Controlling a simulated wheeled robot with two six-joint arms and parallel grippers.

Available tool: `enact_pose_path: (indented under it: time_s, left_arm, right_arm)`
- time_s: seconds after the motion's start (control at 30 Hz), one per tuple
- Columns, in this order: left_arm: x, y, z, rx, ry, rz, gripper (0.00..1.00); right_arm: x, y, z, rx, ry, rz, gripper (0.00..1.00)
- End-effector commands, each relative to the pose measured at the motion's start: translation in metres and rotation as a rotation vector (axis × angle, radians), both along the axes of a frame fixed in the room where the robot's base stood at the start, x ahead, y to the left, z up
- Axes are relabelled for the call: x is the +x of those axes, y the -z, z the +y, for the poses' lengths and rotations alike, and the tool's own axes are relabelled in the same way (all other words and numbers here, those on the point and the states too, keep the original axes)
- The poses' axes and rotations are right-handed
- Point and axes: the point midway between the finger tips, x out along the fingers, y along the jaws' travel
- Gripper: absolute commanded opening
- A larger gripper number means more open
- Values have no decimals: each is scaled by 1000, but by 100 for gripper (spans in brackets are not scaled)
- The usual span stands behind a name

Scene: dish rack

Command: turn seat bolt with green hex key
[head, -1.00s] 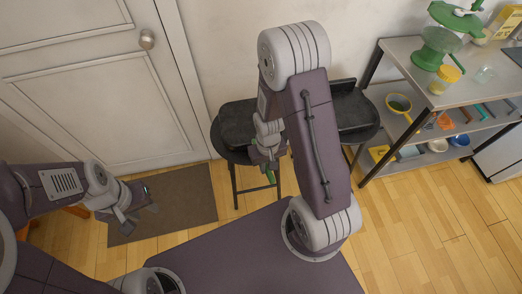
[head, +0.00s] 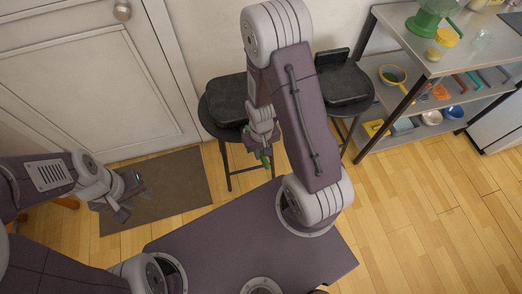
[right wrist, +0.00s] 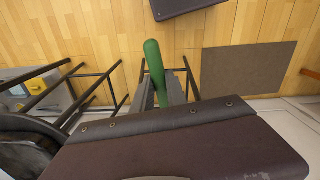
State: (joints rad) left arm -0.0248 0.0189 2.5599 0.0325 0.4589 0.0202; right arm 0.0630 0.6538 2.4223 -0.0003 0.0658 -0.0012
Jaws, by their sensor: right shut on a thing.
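The green hex key (head: 266,161) points down from my right gripper (head: 262,143), beside the front of the left black stool (head: 229,98). In the right wrist view, the key's green shaft (right wrist: 154,62) stands out from between the grey fingers of my right gripper (right wrist: 160,95), which is shut on it. A second black stool (head: 345,88) stands to the right, partly behind my right arm. I cannot make out a seat bolt in either view. My left gripper (head: 132,196) is empty, with its fingers apart, over the floor mat.
A brown mat (head: 172,190) lies before the white door (head: 85,85). A metal shelf unit (head: 395,30) with bowls and tools stands at the right. Dark stool legs (right wrist: 88,85) show in the right wrist view. The wood floor at the right (head: 430,200) is clear.

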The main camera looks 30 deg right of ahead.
Motion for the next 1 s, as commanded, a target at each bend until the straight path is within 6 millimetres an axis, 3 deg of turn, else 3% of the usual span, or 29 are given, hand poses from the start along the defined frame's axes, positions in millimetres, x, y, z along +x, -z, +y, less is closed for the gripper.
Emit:
enact_pose_path:
  time_s: [1.0]
  left_arm:
    - [0, 2, 0, 0, 0, 0, 36]
  right_arm:
    - [0, 8, 0, 0, 0, 0, 0]
